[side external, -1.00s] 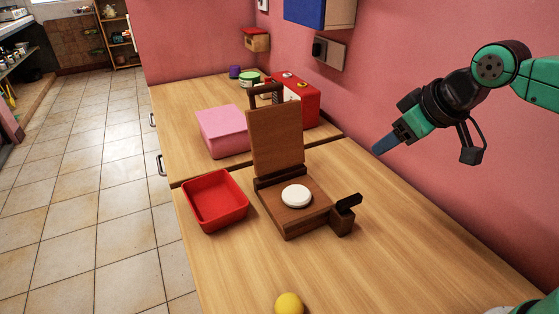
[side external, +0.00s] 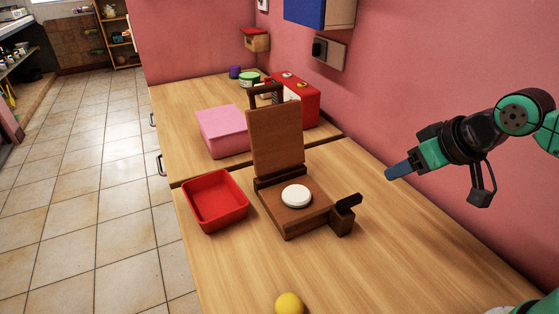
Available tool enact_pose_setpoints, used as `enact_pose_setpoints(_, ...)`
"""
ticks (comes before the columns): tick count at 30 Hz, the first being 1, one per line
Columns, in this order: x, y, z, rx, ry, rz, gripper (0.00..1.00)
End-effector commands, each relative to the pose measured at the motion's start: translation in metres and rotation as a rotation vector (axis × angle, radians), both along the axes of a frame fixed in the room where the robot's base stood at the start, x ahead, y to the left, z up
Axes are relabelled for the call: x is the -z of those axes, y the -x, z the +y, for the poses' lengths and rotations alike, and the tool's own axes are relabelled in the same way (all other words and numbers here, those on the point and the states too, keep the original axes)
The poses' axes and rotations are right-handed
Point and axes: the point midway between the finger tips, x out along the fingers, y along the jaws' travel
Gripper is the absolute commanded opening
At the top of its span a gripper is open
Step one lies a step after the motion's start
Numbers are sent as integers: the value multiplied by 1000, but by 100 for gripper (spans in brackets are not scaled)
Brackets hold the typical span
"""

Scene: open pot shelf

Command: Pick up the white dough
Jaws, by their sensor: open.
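The white dough (side external: 296,195) is a flat round disc. It lies on the lower board of a wooden press (side external: 290,221), whose upper board (side external: 277,141) stands raised behind it. My gripper (side external: 393,174) is in the air to the right of the press, well apart from the dough. It is open, with nothing seen in it; its blue fingers overlap in this view, so the gap does not show.
A red tray (side external: 243,214) stands left of the press. Behind are a pink box (side external: 222,132) and a red appliance (side external: 310,105). A yellow ball (side external: 289,304) lies in front. The counter's right side is clear.

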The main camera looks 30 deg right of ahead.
Motion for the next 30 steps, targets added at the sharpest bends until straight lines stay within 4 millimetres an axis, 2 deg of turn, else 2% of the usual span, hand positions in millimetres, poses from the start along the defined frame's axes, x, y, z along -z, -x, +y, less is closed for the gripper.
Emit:
enact_pose_setpoints(9, 0, 0, 0, 0, 0, 0, 45)
enact_pose_setpoints(15, 0, 0, 0, 0, 0, 0, 100)
enact_pose_setpoints(24, -1, -3, 2, -18, 4, 7, 100)
enact_pose_setpoints(30, -4, -30, 17, -171, 33, 70, 100)
